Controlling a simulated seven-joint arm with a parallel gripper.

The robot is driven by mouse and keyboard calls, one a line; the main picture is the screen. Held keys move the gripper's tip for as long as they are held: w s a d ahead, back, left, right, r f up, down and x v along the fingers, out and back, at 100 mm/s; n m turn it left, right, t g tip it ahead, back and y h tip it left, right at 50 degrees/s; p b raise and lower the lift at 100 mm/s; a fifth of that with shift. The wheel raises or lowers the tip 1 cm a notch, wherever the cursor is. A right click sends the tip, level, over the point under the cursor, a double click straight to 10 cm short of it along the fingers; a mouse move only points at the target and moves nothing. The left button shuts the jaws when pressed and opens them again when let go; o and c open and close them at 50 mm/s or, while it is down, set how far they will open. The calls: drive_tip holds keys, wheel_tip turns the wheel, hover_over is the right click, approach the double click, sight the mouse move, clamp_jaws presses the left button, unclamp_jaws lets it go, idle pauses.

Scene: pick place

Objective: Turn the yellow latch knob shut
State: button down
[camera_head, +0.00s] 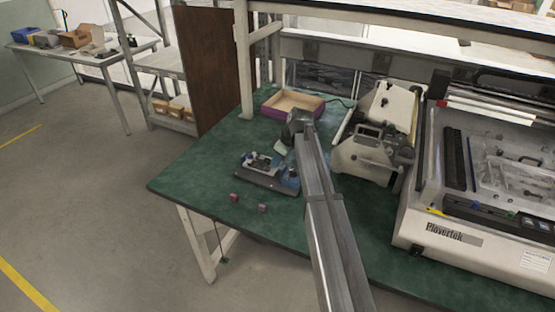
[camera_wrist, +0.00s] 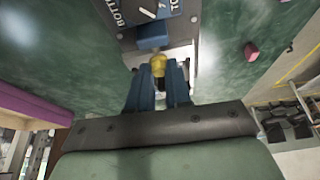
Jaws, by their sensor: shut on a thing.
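The yellow latch knob (camera_wrist: 158,65) shows in the wrist view between the two blue fingertips of my gripper (camera_wrist: 158,78), which is shut on it. A blue block (camera_wrist: 152,38) lies just beyond the knob, in front of a grey panel (camera_wrist: 182,24) with white lettering, partly cut off. In the head view a small blue-and-grey device (camera_head: 262,177) sits on the green bench, and my gripper (camera_head: 283,147) is at its far side. The knob cannot be made out in the head view.
Two small reddish blocks (camera_head: 234,197) (camera_head: 262,208) lie on the green bench (camera_head: 185,178) near its front edge. A purple-sided open tray (camera_head: 292,103) stands behind the device. A beige machine (camera_head: 370,158) and a large Plovertek machine (camera_head: 450,240) stand to the right. Bench left of the device is clear.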

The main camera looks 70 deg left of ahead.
drive_tip(key=shift+d+m, duration=0.1)
drive_tip(key=shift+m, duration=0.2)
drive_tip(key=m, duration=0.2)
drive_tip(key=m+t+y, duration=0.1)
drive_tip(key=shift+s+m, duration=0.2)
drive_tip(key=shift+m, duration=0.2)
drive_tip(key=m+t, duration=0.2)
drive_tip(key=m, duration=0.2)
drive_tip(key=shift+s+m, duration=0.1)
drive_tip(key=shift+m, duration=0.3)
drive_tip(key=c, duration=1.1)
unclamp_jaws()
drive_tip(key=shift+o, duration=0.2)
drive_tip(key=shift+w, duration=0.2)
